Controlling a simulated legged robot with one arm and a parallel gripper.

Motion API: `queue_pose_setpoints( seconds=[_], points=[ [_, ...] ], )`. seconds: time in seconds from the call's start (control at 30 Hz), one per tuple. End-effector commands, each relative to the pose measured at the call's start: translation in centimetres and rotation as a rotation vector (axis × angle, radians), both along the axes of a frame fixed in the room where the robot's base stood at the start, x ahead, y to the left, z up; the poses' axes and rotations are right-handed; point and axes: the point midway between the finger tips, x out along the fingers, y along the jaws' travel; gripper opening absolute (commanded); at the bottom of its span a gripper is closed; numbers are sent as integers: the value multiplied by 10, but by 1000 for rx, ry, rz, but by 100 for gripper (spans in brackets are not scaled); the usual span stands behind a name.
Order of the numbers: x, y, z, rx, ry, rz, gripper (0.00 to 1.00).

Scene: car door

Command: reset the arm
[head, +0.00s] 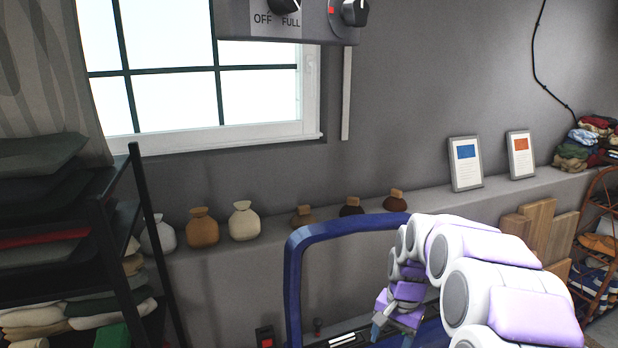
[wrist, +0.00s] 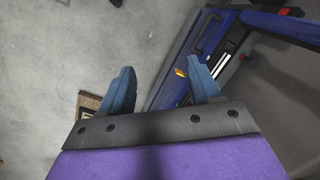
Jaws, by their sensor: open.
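My arm, white and purple, reaches from the lower right of the head view to the blue car door (head: 295,270). My gripper (head: 385,325) is low in front of the door's window frame in the head view, partly cut by the lower edge. In the wrist view my gripper (wrist: 162,90) is open, its two blue-grey fingers apart with nothing between them but floor and a bit of the door. The blue door (wrist: 205,45) runs along the right of the wrist view, beside the right finger. Whether that finger touches it I cannot tell.
A dark shelf rack (head: 150,250) with folded cloth stands at the left. A ledge holds several jars (head: 243,221) and two framed cards (head: 465,163). A control box (head: 290,20) hangs at the top.

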Motion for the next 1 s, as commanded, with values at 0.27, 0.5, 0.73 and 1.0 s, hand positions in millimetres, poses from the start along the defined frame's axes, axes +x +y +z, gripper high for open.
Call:
queue_pose_setpoints(
  seconds=[0.27,0.5,0.73,1.0],
  points=[
    [-86,27,42,-3,7,188,63],
    [-166,40,59,-15,24,333,63],
    [-243,45,64,-23,39,458,63],
    [-318,44,56,-31,59,564,63]
  ],
)
